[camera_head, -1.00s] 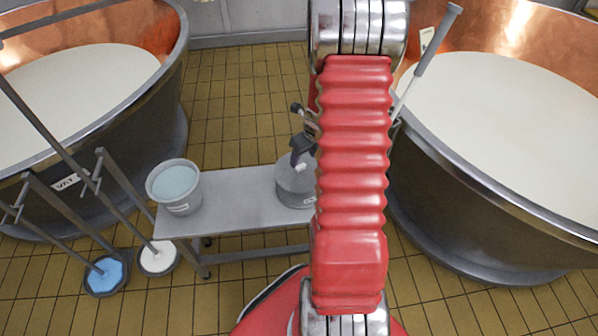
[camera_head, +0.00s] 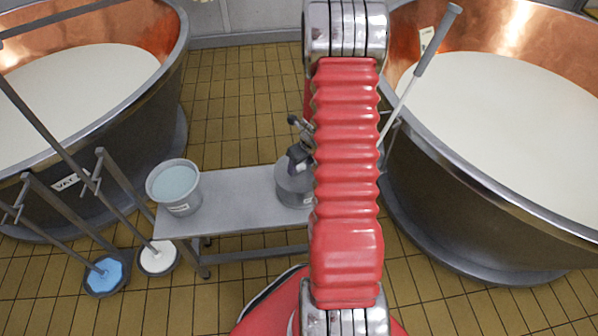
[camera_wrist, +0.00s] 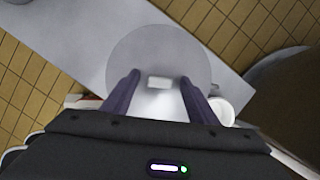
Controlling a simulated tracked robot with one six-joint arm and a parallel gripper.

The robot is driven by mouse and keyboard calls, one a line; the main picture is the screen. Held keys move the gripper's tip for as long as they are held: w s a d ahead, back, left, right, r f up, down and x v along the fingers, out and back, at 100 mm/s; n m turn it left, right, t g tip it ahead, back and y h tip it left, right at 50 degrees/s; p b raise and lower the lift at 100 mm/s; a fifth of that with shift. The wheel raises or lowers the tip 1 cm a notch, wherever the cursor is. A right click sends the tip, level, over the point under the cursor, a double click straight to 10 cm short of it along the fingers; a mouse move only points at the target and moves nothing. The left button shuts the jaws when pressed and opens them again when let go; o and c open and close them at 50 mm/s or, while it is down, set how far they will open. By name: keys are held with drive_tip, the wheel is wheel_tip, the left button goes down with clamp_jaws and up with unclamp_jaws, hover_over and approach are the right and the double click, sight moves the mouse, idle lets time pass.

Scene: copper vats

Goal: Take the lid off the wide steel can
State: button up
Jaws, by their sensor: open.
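The wide steel can (camera_head: 293,186) stands on the steel bench, partly hidden behind my red arm in the head view. Its round grey lid (camera_wrist: 158,50) lies on top in the wrist view, with a small pale block-shaped handle (camera_wrist: 159,82) near its middle. My gripper (camera_wrist: 158,77) is open, its two dark fingers on either side of the handle and apart from it. In the head view my gripper (camera_head: 299,158) is over the can, mostly hidden by my arm. I cannot tell the exact height of the fingertips over the lid.
The grey bench (camera_head: 236,199) also bears a bucket (camera_head: 182,208) of pale liquid at its left end. A small white cup (camera_wrist: 222,110) shows beside the can. Large copper vats stand left (camera_head: 150,110) and right (camera_head: 450,210). The bench middle is clear.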

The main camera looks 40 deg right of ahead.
sight(301, 167)
drive_tip(key=c, duration=1.2)
drive_tip(key=shift+o, duration=0.2)
wheel_tip(301, 167, up, 10)
idle(0.4)
idle(0.4)
